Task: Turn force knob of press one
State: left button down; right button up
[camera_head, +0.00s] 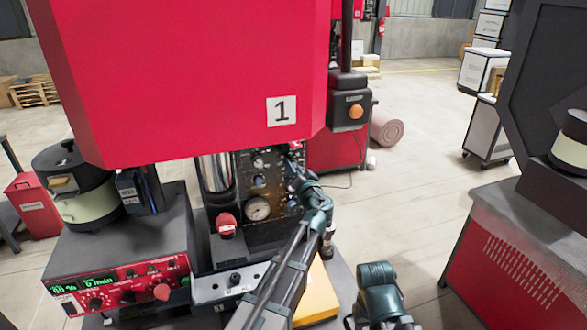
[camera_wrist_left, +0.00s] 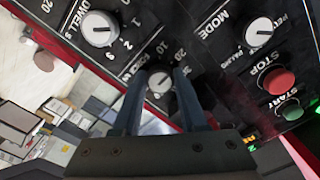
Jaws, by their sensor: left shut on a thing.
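Press one is the large red machine (camera_head: 190,75) marked "1" in the head view, with a dark control panel (camera_head: 245,175) below its head. In the left wrist view, the force knob (camera_wrist_left: 160,83) is a pale round knob with a number scale around it. My left gripper (camera_wrist_left: 160,73) is shut on this knob, one finger on each side. In the head view, my left arm reaches up to the panel from below, and its wrist hides the knob. My right gripper is not in view; only part of my right arm shows at the lower right.
The dwell knob (camera_wrist_left: 99,28), mode knob (camera_wrist_left: 260,31), red stop button (camera_wrist_left: 279,80) and green start button (camera_wrist_left: 291,110) are close by on the panel. A gauge (camera_head: 257,208) and red-capped part (camera_head: 226,223) sit left of my wrist. A feeder unit (camera_head: 120,275) stands at left.

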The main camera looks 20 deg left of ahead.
pick_arm(q)
jog(key=shift+m, duration=4.8)
jog(key=shift+c, duration=2.2)
grip_release()
jog(key=v, duration=1.3)
jog(key=shift+s+d, duration=0.25)
jog(key=shift+s, duration=0.1)
